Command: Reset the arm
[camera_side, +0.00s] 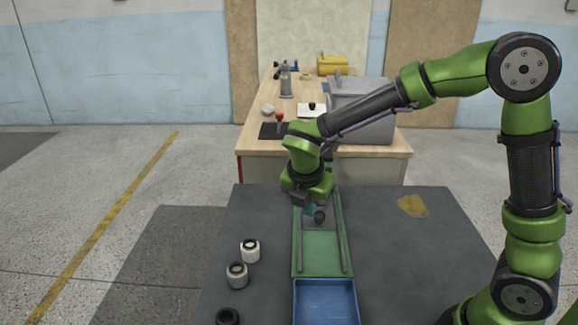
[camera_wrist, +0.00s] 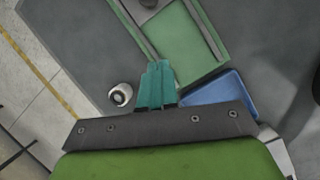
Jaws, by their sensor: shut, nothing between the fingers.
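My gripper (camera_side: 311,209) hangs over the far part of the green tray, with its teal fingers pointing down. The wrist view shows the fingers of my gripper (camera_wrist: 157,68) pressed together with nothing between them. The green tray (camera_side: 320,243) has two grey rails along its long sides; it also shows in the wrist view (camera_wrist: 197,66). A small dark round part (camera_side: 319,217) is at the tray's far part, close to my fingers in the side view. I cannot tell whether they touch.
A blue tray (camera_side: 326,301) adjoins the green tray's near end. White-and-dark cylinders (camera_side: 250,250) (camera_side: 237,275) stand left of it, with a dark one (camera_side: 228,317) at the bottom edge. A yellow-brown patch (camera_side: 412,206) lies right. A wooden workbench (camera_side: 257,88) stands behind.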

